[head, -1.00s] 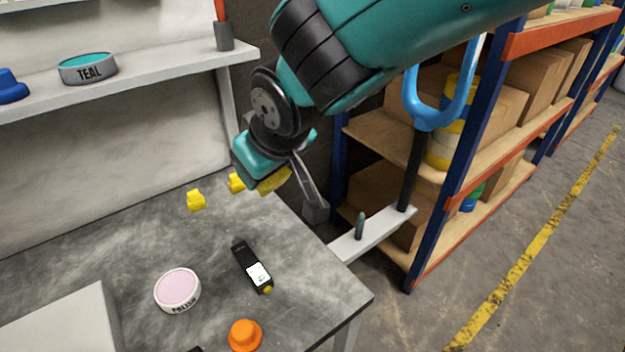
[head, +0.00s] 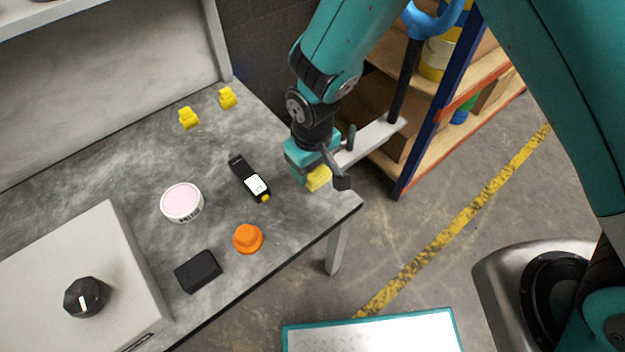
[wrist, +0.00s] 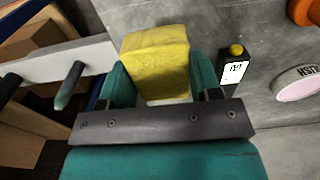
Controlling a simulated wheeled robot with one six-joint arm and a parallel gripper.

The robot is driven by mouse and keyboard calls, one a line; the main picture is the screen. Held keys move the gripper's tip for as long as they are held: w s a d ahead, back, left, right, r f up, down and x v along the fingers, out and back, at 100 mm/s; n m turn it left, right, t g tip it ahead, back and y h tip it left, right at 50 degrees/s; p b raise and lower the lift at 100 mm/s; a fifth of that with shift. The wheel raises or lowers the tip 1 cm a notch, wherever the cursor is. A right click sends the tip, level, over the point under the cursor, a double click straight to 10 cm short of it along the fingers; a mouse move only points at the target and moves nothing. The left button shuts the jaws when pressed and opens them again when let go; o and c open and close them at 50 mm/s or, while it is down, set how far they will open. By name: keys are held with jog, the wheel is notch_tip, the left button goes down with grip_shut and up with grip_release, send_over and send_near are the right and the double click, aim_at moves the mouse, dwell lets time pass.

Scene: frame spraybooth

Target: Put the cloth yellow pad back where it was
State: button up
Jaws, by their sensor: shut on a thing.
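The yellow pad (wrist: 157,62) is a soft-looking block between the two teal fingers of my gripper (wrist: 160,85) in the wrist view. In the head view the pad (head: 318,178) shows just below my gripper (head: 312,168), near the right edge of the grey table (head: 290,225). My gripper is shut on it. I cannot tell whether the pad's underside touches the table. Two other small yellow pieces (head: 189,118) (head: 227,97) stand at the back of the table.
A black device with a white screen (head: 255,184) lies left of my gripper. A pink-topped tin (head: 182,202), an orange knob-like piece (head: 248,239) and a black block (head: 198,271) are on the table. A grey box (head: 95,250) stands at left. A shelf rack (head: 430,130) stands beyond the right edge.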

aim_at(312, 180)
notch_tip(312, 180, down, 5)
jog(key=shift+f+b, duration=0.1)
jog(key=shift+b, duration=0.25)
jog(key=o, duration=0.8)
notch_tip(312, 180, up, 12)
jog(key=shift+s+r+p, duration=0.1)
jog(key=shift+r+p, duration=0.1)
jog(key=shift+p, duration=0.75)
